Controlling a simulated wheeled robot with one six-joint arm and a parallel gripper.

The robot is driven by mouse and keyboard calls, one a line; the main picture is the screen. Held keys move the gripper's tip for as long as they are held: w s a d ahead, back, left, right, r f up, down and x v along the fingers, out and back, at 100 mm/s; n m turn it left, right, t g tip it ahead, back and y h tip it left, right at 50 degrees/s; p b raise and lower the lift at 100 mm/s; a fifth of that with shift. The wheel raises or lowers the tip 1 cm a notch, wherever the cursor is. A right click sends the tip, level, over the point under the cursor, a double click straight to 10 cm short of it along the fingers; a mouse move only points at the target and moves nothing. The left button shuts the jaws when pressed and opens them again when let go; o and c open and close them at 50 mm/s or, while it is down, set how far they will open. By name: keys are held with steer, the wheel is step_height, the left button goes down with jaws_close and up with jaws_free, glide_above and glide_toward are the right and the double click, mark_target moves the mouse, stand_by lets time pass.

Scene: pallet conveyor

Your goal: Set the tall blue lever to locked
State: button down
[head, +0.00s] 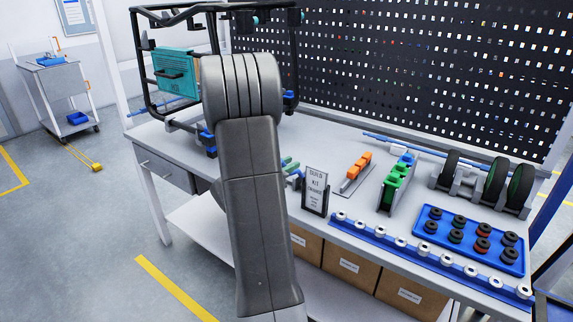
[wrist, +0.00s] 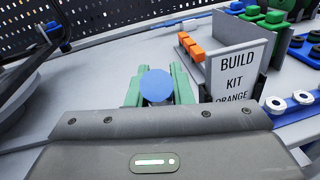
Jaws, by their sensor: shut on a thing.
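My gripper (wrist: 157,75) is low over the workbench, its two green fingers on either side of a round blue top (wrist: 157,84). This looks like the knob of the tall blue lever, seen from above. The fingers are shut on it. Its shaft and base are hidden under the knob and my gripper body, so I cannot tell which setting it is in. In the head view my grey arm covers most of this spot.
A "BUILD KIT ORANGE" sign (wrist: 238,75) stands close to the right of my gripper, with orange blocks (wrist: 190,47) behind it. A black frame (head: 150,85) stands at the left. A blue tray (head: 455,255) and a blue rail (head: 395,240) lie right. Bare bench shows left of the fingers.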

mark_target(297, 170)
steer(key=shift+w+d+r+p, duration=0.2)
steer(key=shift+w+r+p, duration=0.05)
steer(key=shift+r+p, duration=0.4)
steer(key=w+d+r+g+y+p, duration=0.1)
steer(key=p, duration=0.1)
steer(key=w+g+y+p, duration=0.1)
steer(key=p, duration=0.2)
steer(key=w+d+r+g+y+p, duration=0.1)
steer(key=p, duration=0.2)
steer(key=shift+w+d+r, duration=0.3)
steer(key=w+d+g+y+p, duration=0.1)
steer(key=p, duration=0.2)
steer(key=w+d+g+p, duration=0.1)
steer(key=p, duration=0.3)
steer(key=shift+w+n+y, duration=0.4)
steer(key=c, duration=1.3)
jaws_free()
steer(key=shift+w, duration=0.1)
steer(key=b+v, duration=0.1)
steer(key=v, duration=1.2)
steer(key=shift+a+r, duration=0.2)
steer(key=shift+r, duration=0.2)
